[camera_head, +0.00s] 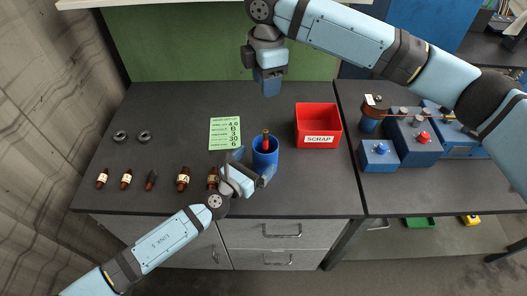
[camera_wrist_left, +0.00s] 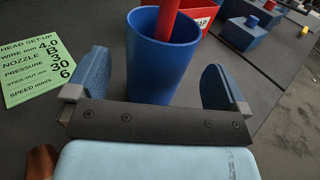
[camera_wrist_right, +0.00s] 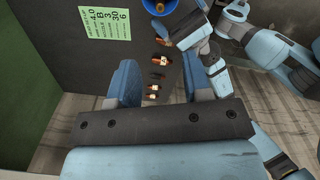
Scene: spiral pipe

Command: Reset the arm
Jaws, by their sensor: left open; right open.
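My left gripper (camera_head: 252,166) is open at the near side of the blue cup (camera_head: 265,158). In the left wrist view the cup (camera_wrist_left: 165,68) stands upright, with one open finger on either side and a gap to each. A red rod-like piece (camera_wrist_left: 168,18) stands in the cup; it has a copper-coloured top in the head view. My right gripper (camera_head: 269,84) is open and empty, pointing down above the back of the table. In the right wrist view nothing is held between its fingers (camera_wrist_right: 160,82).
A red SCRAP bin (camera_head: 318,126) stands right of the cup. A green set-up card (camera_head: 225,133) lies left of it. Several copper-brown labelled nozzles (camera_head: 126,179) and a dark one (camera_head: 151,180) line the front edge. Two rings (camera_head: 144,137) lie at left. Blue fixtures (camera_head: 414,141) fill the right table.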

